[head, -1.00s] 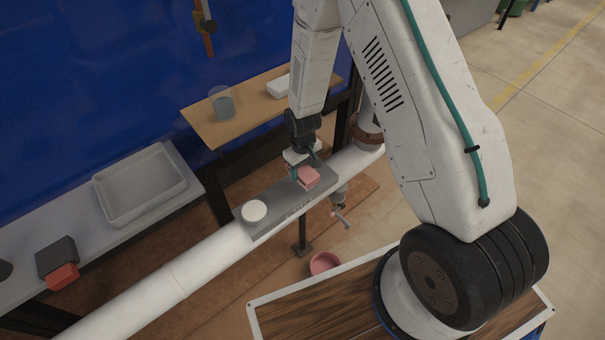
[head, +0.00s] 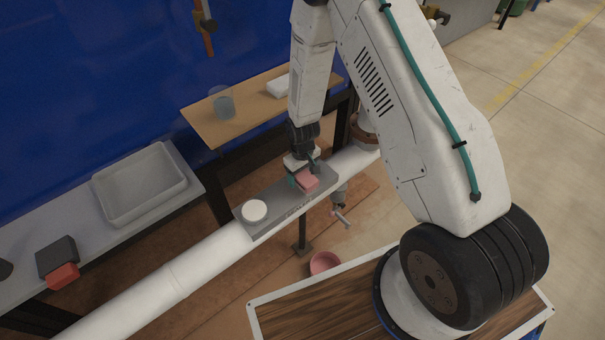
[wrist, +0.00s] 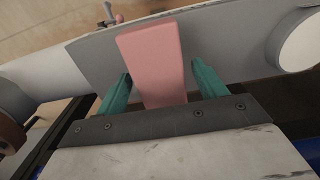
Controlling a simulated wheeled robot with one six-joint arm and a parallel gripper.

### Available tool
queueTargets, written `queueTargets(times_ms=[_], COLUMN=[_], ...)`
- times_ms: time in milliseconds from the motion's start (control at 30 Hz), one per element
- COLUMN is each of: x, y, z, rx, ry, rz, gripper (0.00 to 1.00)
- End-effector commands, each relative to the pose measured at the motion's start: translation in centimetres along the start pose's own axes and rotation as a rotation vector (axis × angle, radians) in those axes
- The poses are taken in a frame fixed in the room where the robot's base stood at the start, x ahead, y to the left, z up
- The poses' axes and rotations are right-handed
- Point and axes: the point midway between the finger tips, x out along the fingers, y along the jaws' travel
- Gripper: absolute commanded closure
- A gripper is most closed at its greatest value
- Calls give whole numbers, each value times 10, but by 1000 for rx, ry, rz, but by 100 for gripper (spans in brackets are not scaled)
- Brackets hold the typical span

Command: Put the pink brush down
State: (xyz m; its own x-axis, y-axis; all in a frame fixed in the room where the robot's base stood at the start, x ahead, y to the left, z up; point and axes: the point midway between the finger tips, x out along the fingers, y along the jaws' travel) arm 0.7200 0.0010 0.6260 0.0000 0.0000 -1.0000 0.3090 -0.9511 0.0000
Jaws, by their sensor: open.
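The pink brush (head: 308,183) rests on the grey plate (head: 276,213) on top of the white pipe. In the wrist view the pink brush (wrist: 153,62) is a pink block lying between the two green fingers of my gripper (wrist: 160,88). The fingers stand apart from it, with a gap on each side. My gripper (head: 304,172) is open around the brush in the head view. The brush's near end is partly hidden by the gripper body in the wrist view.
A white round disc (head: 255,211) sits on the plate's left end. The white pipe (head: 185,273) runs diagonally below. A grey tray (head: 140,186) and a dark block with a red part (head: 62,276) are on the left bench. A clear cup (head: 222,104) stands on the wooden shelf.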

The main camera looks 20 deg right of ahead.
Motion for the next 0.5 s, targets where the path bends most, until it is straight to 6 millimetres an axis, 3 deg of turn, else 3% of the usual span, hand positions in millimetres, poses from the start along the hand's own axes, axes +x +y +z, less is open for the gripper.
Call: queueTargets(times_ms=[167,500], x=[-9,-77], y=[0,0], z=[-1,-1], rx=[0,0], ry=[1,4], rz=[0,1], gripper=[29,29])
